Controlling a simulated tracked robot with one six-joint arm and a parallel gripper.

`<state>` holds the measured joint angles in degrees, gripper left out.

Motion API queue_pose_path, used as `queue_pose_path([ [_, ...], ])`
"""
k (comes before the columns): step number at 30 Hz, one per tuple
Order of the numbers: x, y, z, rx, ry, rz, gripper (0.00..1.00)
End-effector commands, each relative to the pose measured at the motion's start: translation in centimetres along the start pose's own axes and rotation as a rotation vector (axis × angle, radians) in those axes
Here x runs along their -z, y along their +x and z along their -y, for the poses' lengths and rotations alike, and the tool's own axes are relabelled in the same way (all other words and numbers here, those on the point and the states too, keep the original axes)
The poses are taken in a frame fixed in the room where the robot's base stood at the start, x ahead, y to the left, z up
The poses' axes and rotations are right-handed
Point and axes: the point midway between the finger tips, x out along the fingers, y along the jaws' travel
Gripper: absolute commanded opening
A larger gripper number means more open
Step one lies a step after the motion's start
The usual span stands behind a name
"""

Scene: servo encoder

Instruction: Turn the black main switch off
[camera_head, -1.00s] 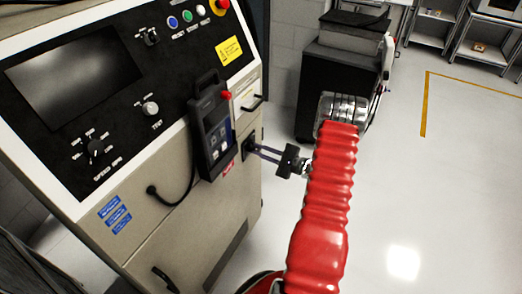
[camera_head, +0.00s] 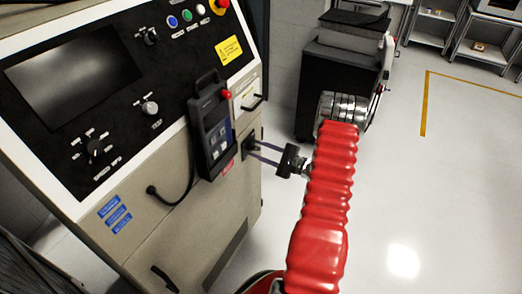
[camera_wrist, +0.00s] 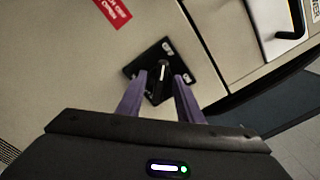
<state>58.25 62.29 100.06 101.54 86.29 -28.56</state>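The black main switch is a square black plate (camera_wrist: 174,58) with a small black knob (camera_wrist: 163,74) that has a white mark. In the wrist view the mark stands nearly upright, toward the upper label; the label text is too blurred to read surely. Whether the fingertips reach past the knob is unclear. In the head view my gripper (camera_head: 256,152) points left at the switch.
A hand-held pendant (camera_head: 213,132) with a cable hangs just left of the switch. A red label (camera_wrist: 115,10) is near the plate. A black door handle (camera_wrist: 290,20) is at upper right. The floor (camera_head: 430,200) to the right is clear.

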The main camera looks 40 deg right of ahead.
Motion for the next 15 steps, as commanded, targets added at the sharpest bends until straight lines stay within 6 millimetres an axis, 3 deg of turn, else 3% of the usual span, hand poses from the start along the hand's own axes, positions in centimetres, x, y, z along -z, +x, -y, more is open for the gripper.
queue_pose_path([
  [8,0.1,-1.8,0.1,0.002,0.0,-0.001,0.33],
  [15,0.1,-5.6,0.1,0.003,0.0,-0.003,0.33],
])
